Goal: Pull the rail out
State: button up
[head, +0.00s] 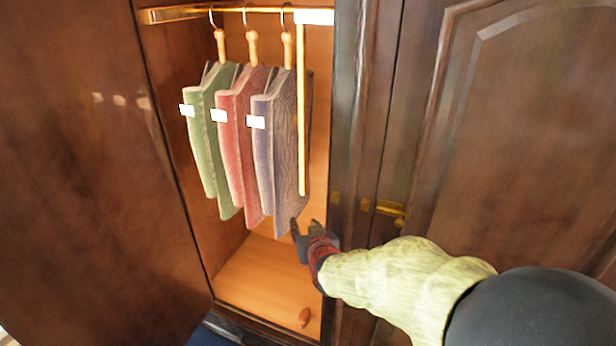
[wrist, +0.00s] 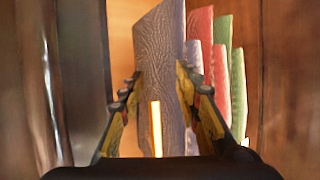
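The gold rail (head: 180,14) runs across the top of the open wardrobe compartment. A thin pale-gold rod (head: 301,110) hangs straight down from its right end, in front of the grey-purple pad. My gripper (head: 304,226) is open and empty, just below the rod's lower end in the head view. In the wrist view, the rod (wrist: 155,130) shows between the open fingers of my gripper (wrist: 158,76). I see no contact with it, and its depth is hard to tell. The rail itself is out of the wrist view.
Green (head: 212,140), red (head: 243,150) and grey-purple (head: 282,150) pads with white tags hang from the rail on hooks. The left door (head: 80,180) is open; the right door (head: 500,150) is shut.

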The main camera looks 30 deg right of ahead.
aim_at(303, 176)
notch_tip(303, 176, up, 10)
jog(key=w+d+t+h, duration=0.2)
jog(key=t, duration=0.2)
jog(key=shift+r+b+x, duration=0.2)
jog(key=shift+b+x, duration=0.15)
jog(key=shift+x, duration=1.6)
jog(key=shift+r+b+x, duration=0.15)
jog(key=shift+b+x, duration=0.15)
jog(key=shift+x, duration=1.7)
jog(key=c, duration=0.8)
grip_shut()
